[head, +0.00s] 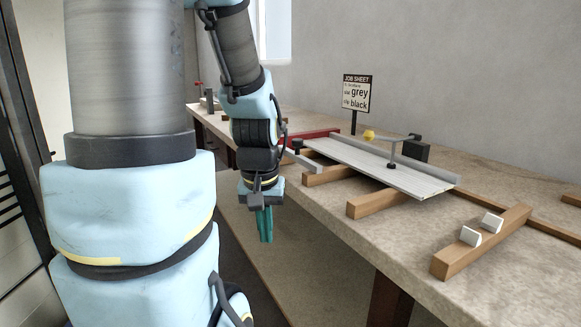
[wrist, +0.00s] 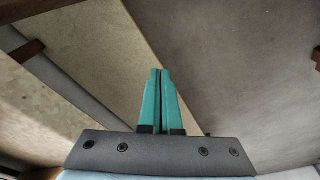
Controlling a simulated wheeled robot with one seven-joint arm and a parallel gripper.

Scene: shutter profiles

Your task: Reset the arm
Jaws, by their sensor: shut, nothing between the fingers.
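My gripper (head: 265,226) has teal fingers and hangs pointing down at the front left of the workbench, just off its edge. In the wrist view the two teal fingers (wrist: 161,75) are pressed together with nothing between them. My arm is bent, with its last part dropping down beside the bench.
The workbench (head: 340,258) carries a grey slatted profile (head: 375,167) on wooden bearers (head: 378,197). A wooden bar (head: 482,243) with two white blocks lies at right. A job sheet sign (head: 357,93) stands behind. A red part (head: 312,136) lies near the gripper's side. The bench's front edge is close to my gripper.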

